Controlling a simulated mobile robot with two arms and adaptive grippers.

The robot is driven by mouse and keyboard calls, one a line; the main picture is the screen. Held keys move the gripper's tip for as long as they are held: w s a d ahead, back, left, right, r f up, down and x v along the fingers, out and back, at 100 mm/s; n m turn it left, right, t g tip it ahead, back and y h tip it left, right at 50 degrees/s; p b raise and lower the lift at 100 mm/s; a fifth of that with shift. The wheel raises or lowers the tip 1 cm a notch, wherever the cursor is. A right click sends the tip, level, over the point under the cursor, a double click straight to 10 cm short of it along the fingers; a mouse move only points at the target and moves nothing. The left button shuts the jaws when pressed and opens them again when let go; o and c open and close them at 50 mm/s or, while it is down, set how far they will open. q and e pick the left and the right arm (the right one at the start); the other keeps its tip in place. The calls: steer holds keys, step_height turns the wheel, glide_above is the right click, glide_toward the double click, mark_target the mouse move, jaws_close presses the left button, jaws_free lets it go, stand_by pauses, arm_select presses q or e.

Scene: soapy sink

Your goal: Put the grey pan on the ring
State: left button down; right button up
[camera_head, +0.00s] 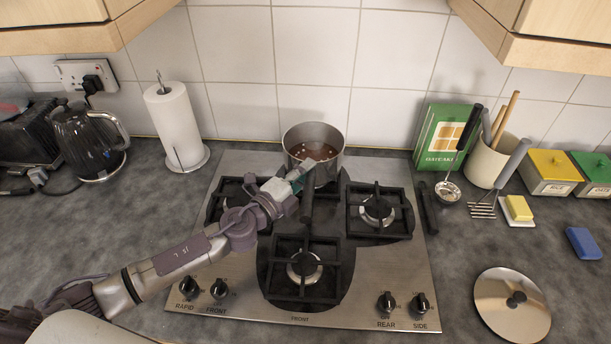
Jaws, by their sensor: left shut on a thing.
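The grey pan (329,172) is at the back of the hob, in front of the tiled wall. It is upright, with brown contents and small pale bits inside. Its dark handle (306,207) points toward me. My left gripper (301,173) reaches in from the left and is shut on the pan at the handle's root; the fingers partly hide the grip. The ring under the pan is hidden, and I cannot tell whether the pan's base touches it. The left ring, right ring (377,211) and front ring (304,267) bear nothing. My right gripper is out of view.
A lid (512,304) lies on the worktop at the right. A paper towel roll (174,125) and a kettle (88,142) stand at the left.

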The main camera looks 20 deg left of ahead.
arm_select(q)
steer(key=shift+w+f, duration=0.1)
steer(key=shift+f, duration=0.05)
steer(key=c, duration=1.3)
jaws_free()
steer(key=shift+f, duration=0.3)
steer(key=o, duration=0.3)
steer(key=shift+o, duration=0.2)
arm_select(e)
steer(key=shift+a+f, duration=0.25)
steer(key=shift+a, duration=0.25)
arm_select(q)
steer(key=shift+r, duration=0.1)
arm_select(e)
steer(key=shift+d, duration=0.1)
arm_select(q)
steer(key=b+v, duration=0.4)
steer(key=v, duration=0.8)
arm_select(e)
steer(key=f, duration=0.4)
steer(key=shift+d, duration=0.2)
